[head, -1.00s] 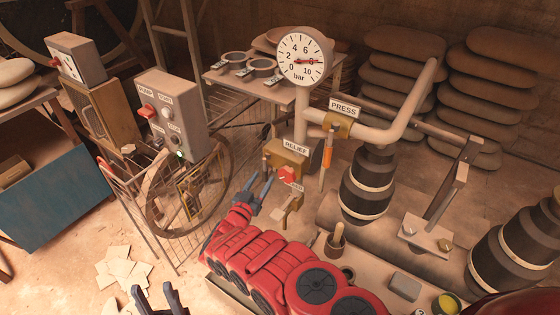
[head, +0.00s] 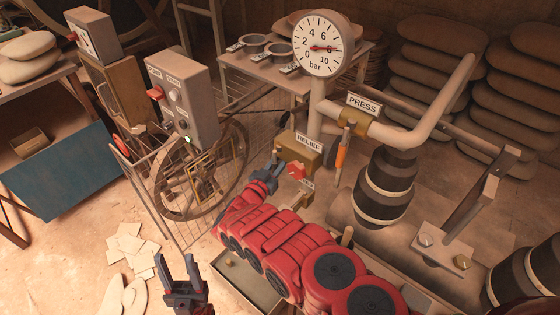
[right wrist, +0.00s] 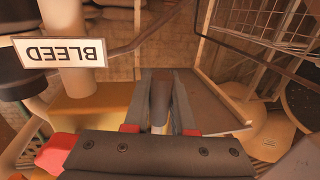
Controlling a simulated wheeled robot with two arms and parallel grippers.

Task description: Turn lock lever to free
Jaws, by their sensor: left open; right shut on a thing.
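The brass-coloured relief block (head: 298,154), labelled RELIEF, stands below the gauge. A red knob (head: 297,171) is on its front. My right gripper (head: 274,168) is at the left side of this block. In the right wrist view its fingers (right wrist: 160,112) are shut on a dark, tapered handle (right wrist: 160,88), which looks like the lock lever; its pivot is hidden. In the head view the gripper mostly hides this handle. My left gripper (head: 178,268) is open and empty, low in the picture, well away from the block.
The pressure gauge (head: 322,44) has its needle pointing right. A BLEED sign (right wrist: 61,52) shows upside down. The switch box (head: 182,95) and handwheel (head: 200,170) are to the left.

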